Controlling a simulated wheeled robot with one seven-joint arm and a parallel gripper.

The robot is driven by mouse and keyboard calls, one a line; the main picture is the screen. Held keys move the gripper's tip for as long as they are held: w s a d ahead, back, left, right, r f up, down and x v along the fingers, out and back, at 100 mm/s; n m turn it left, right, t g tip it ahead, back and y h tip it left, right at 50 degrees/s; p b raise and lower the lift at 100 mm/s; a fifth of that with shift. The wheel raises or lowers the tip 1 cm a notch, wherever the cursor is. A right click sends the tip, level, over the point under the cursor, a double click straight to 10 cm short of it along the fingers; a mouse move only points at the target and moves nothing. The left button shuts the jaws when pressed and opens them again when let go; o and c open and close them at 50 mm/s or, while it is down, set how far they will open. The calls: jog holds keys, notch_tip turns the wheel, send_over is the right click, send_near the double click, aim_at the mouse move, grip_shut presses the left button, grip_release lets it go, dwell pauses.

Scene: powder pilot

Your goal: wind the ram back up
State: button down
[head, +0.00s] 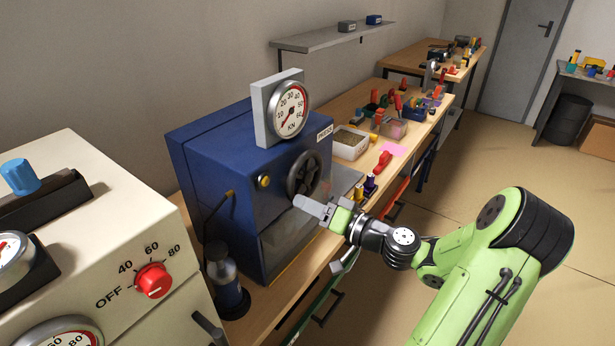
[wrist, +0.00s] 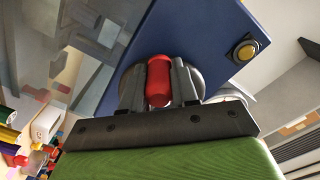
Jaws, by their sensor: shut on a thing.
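The blue press (head: 235,170) stands on the bench, with a dark handwheel (head: 304,172) on its front face. My gripper (head: 300,203) is at the lower edge of the wheel in the head view. In the wrist view my gripper (wrist: 159,85) is shut on a red handle (wrist: 158,78), one finger on each side of it. The dark round wheel shows behind the fingers there. The head view does not show the handle, as my gripper covers that spot. The ram itself cannot be made out. The gauge (head: 290,107) on top has its needle near the low end.
A yellow button (head: 264,181) sits left of the wheel; it also shows in the wrist view (wrist: 245,50). A cream machine (head: 100,230) with a red knob stands at near left. A dark bottle (head: 226,280) stands beside the press. Trays and tools fill the bench beyond; open floor lies right.

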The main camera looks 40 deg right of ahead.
aim_at(295, 186)
jog(key=shift+a+r, duration=0.15)
jog(key=shift+r, duration=0.4)
notch_tip(295, 186, up, 3)
jog(key=shift+s+a+p, duration=0.15)
jog(key=shift+p, duration=0.95)
